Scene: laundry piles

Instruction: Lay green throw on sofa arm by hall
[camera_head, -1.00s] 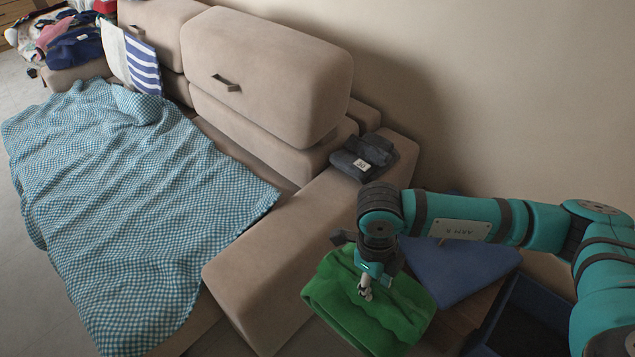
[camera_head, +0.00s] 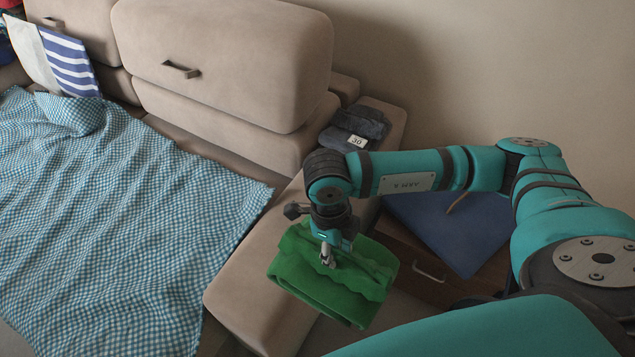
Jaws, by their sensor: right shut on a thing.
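The green throw (camera_head: 345,285) is a folded bundle. My right gripper (camera_head: 328,258) is shut on its upper side. The throw overlaps the right edge of the beige sofa arm (camera_head: 245,283) in the picture; I cannot tell whether it touches the arm or hangs above it. The gripper hides a small part of the throw. My left gripper is not in view.
Dark folded clothes (camera_head: 355,127) with a "30" tag lie at the sofa arm's back end. A blue folded cloth (camera_head: 455,235) lies on a wooden drawer unit (camera_head: 425,268) at right. A blue checked blanket (camera_head: 110,215) covers the seat. The arm's front is bare.

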